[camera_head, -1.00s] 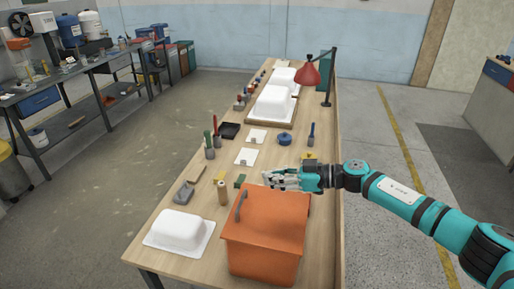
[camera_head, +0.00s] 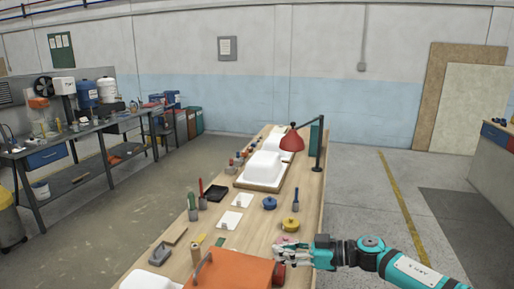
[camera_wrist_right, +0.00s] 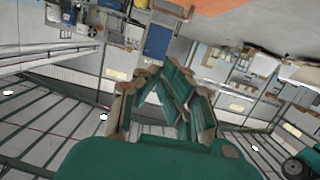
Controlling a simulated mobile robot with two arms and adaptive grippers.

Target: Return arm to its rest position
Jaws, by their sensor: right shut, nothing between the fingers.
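My right arm, teal and black, comes in from the lower right in the head view. Its gripper (camera_head: 280,252) is shut and empty, with its fingers pointing left. In the picture it lies over the table's right side, just above and right of the orange toolbox (camera_head: 235,270). In the right wrist view, the shut fingers (camera_wrist_right: 165,75) have nothing between them, and the room appears upside down. My left gripper is out of view.
The long wooden table (camera_head: 240,245) holds white shells (camera_head: 264,167), a red lamp (camera_head: 293,142), a blue pot (camera_head: 270,203), a yellow pot (camera_head: 290,224) and small tools. Open floor (camera_head: 355,215) lies to its right. A workbench (camera_head: 90,130) stands far left.

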